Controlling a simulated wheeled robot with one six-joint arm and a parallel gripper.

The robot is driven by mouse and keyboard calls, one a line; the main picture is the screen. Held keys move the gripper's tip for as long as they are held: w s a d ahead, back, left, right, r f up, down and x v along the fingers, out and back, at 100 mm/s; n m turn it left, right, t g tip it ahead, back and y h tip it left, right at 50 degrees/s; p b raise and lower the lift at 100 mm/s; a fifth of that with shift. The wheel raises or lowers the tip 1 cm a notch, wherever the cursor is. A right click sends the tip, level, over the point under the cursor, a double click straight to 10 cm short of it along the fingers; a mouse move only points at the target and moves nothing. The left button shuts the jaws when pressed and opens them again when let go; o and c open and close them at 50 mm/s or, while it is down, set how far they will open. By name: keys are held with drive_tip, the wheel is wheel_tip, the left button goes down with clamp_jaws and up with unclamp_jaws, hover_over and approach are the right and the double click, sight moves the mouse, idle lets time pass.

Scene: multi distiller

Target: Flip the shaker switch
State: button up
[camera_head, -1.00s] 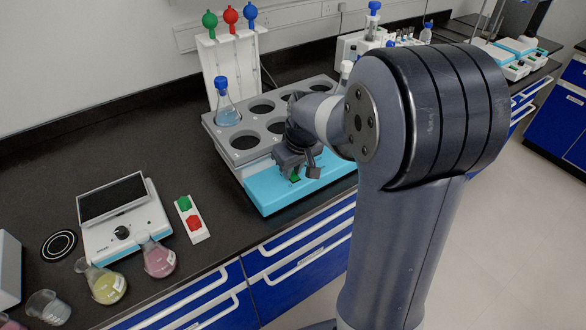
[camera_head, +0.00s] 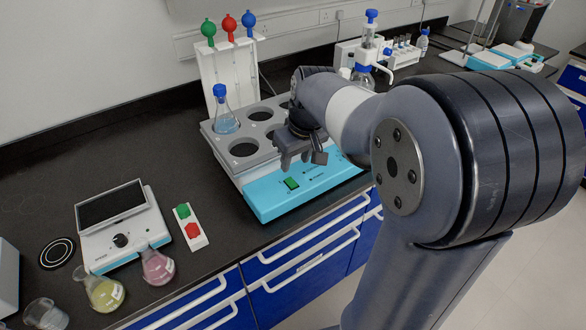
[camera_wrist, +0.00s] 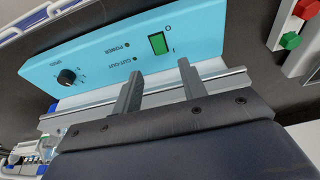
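The shaker (camera_head: 272,200) is a blue-fronted device with a grey top plate full of round holes. Its green rocker switch (camera_head: 291,183) sits on the blue front panel. In the wrist view the switch (camera_wrist: 158,43) lies between marks O and I, beyond the fingertips. My gripper (camera_head: 302,163) hangs over the front edge of the shaker, just above and behind the switch. In the wrist view my gripper (camera_wrist: 160,72) has its two fingers apart, with nothing between them, and neither appears to touch the switch.
A flask (camera_head: 224,112) stands in one shaker hole. Left of the shaker are a red-and-green button box (camera_head: 190,226), a stirrer plate (camera_head: 120,232), and pink (camera_head: 158,266) and yellow (camera_head: 103,291) flasks. A black knob (camera_wrist: 67,77) is on the shaker panel.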

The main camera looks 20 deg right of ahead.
sight(290, 181)
drive_tip(key=shift+v, duration=1.7)
drive_tip(key=shift+f, duration=0.1)
drive_tip(key=x, duration=1.1)
drive_tip(key=shift+f, duration=0.15)
drive_tip(key=shift+w+r+p, duration=0.1)
drive_tip(key=shift+r+p, duration=0.35)
drive_tip(key=shift+p, duration=0.05)
drive_tip(key=shift+w+f+g+p, duration=0.1)
drive_tip(key=shift+g+p, duration=0.4)
drive_tip(key=shift+p, duration=0.05)
drive_tip(key=shift+f+b, duration=0.25)
drive_tip(key=shift+b, duration=0.45)
